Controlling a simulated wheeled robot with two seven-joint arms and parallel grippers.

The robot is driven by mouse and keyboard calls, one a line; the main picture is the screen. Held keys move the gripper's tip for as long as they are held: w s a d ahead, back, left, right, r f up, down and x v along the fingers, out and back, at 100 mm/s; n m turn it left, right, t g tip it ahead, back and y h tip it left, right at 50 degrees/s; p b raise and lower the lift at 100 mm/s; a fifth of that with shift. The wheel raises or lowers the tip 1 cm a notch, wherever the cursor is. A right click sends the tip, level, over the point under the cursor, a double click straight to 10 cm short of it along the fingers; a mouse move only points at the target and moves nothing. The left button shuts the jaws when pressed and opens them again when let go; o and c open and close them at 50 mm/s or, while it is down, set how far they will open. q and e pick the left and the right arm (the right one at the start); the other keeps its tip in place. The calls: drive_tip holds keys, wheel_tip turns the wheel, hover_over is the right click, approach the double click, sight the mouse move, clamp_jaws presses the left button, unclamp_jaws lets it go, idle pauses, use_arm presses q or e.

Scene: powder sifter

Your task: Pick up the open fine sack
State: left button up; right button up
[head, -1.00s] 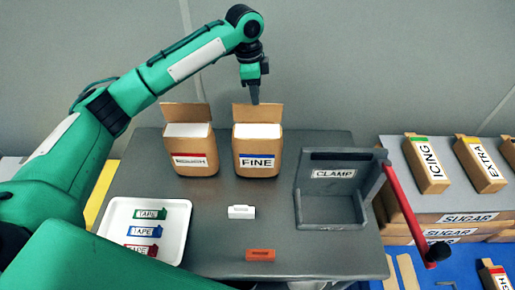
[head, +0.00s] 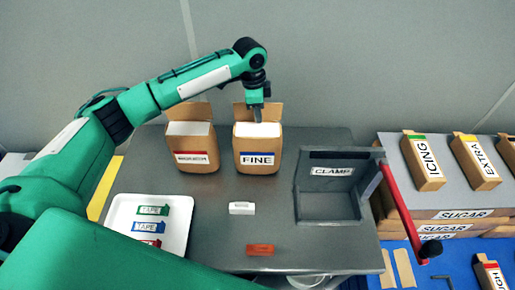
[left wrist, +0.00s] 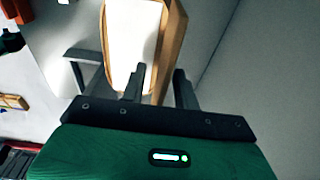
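The open fine sack (head: 257,161) is a brown paper sack with a blue-edged FINE label, white contents and a raised back flap. It stands upright at the back middle of the grey table. My left gripper (head: 257,118) points down at its open top, by the back flap. In the left wrist view, the fingers (left wrist: 160,88) are apart, one before the white contents and one beyond the brown flap of the sack (left wrist: 130,35). I cannot tell whether they touch it. My right gripper is not in view.
Another open sack (head: 192,150) with a red label stands close on the left. The clamp (head: 331,208) with its red lever is on the right. A white tape tray (head: 118,208) is front left. A white block (head: 242,208) and an orange-red block (head: 260,249) lie in front.

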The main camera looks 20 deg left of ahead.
use_arm(q)
drive_tip(key=shift+f+p, duration=0.25)
drive_tip(key=shift+p, duration=0.2)
idle(0.4)
clamp_jaws()
idle(1.2)
drive_tip(key=shift+w+r, duration=0.15)
